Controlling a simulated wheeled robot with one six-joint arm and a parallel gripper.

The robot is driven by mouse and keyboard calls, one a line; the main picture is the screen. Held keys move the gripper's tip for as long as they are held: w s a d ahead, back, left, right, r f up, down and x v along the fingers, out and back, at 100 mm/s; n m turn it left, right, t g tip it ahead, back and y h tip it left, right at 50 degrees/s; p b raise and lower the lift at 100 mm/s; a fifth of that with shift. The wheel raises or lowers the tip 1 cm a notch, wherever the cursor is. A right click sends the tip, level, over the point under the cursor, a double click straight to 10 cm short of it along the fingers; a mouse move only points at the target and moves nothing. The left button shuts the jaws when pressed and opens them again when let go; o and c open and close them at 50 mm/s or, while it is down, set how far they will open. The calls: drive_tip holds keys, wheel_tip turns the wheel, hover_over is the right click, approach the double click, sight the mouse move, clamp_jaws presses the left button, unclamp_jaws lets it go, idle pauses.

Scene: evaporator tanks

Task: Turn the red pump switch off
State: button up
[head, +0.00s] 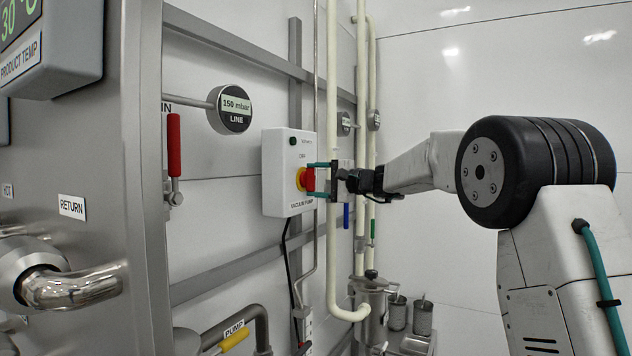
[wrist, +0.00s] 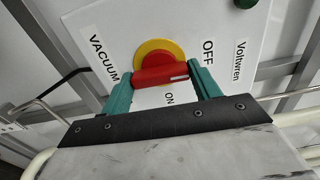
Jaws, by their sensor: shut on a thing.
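The red pump switch (head: 308,179) is a red handle on a yellow round plate, on the front of a white vacuum pump box (head: 279,180). My gripper (head: 317,180) reaches it from the right, with one teal finger above and one below. In the wrist view the teal fingers of my gripper (wrist: 163,83) are shut on the two ends of the red handle (wrist: 158,75). A white mark sits at the handle's right end there, on the side of the OFF label (wrist: 208,55). The ON label (wrist: 169,98) shows below the handle.
Cream vertical pipes (head: 332,120) run close by my gripper, with a blue-handled valve (head: 346,215) just below it. A steel tank panel with a red lever (head: 174,145) stands on the left. A round 150 mbar gauge (head: 231,108) is up and left of the box.

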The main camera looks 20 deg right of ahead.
drive_tip(key=shift+n, duration=0.3)
drive_tip(key=shift+f, duration=0.1)
drive_tip(key=o, duration=1)
drive_tip(key=v, duration=0.7)
drive_tip(key=shift+s+d, duration=0.3)
drive_tip(key=shift+d, duration=0.05)
